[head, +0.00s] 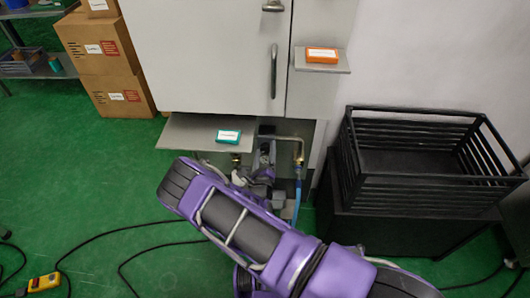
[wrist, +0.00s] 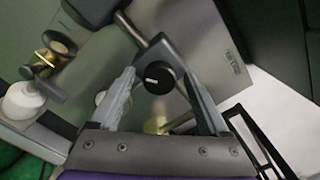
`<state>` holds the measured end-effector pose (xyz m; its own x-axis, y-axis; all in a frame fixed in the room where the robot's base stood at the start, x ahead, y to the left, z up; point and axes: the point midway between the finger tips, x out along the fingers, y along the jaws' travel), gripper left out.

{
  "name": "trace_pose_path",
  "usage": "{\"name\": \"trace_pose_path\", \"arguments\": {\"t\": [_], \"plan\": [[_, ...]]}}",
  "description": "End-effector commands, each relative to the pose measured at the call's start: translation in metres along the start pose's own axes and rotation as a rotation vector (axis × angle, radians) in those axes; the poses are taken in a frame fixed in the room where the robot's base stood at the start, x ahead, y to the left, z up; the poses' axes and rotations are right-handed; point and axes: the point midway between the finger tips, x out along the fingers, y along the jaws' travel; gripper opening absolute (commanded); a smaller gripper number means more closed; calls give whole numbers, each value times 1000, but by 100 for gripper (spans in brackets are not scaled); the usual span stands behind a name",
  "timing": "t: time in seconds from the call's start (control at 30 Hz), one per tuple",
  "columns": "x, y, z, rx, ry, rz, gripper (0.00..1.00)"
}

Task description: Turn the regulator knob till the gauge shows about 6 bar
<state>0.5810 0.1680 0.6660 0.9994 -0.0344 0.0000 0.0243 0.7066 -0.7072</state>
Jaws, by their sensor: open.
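The black round regulator knob (wrist: 158,77), with a small pale mark on its face, shows in the wrist view. My gripper (wrist: 158,88) is open, with one grey finger on each side of the knob. I cannot tell whether either finger touches it. A round dark part with a brass rim (wrist: 60,42) at upper left could be the gauge; no dial or needle can be read. In the head view my purple arm reaches under the cabinet shelf, and knob and gauge cannot be made out there.
A grey shelf (head: 180,134) with a teal box (head: 228,136) overhangs the work spot. Brass piping (head: 297,150) and a blue hose (head: 297,190) stand just right. A black slatted crate (head: 430,188) is further right. A metal pipe (wrist: 130,27) runs by the knob. Cables lie on the green floor.

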Motion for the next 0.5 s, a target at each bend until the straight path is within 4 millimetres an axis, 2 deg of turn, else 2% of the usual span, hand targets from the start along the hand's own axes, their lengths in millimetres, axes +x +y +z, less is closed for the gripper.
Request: {"name": "trace_pose_path", "arguments": {"t": [0.07,0.4,0.5], "plan": [[0,0,0,0,0,0,75],[0,0,0,0,0,0,14],[0,0,0,0,0,0,0]]}}
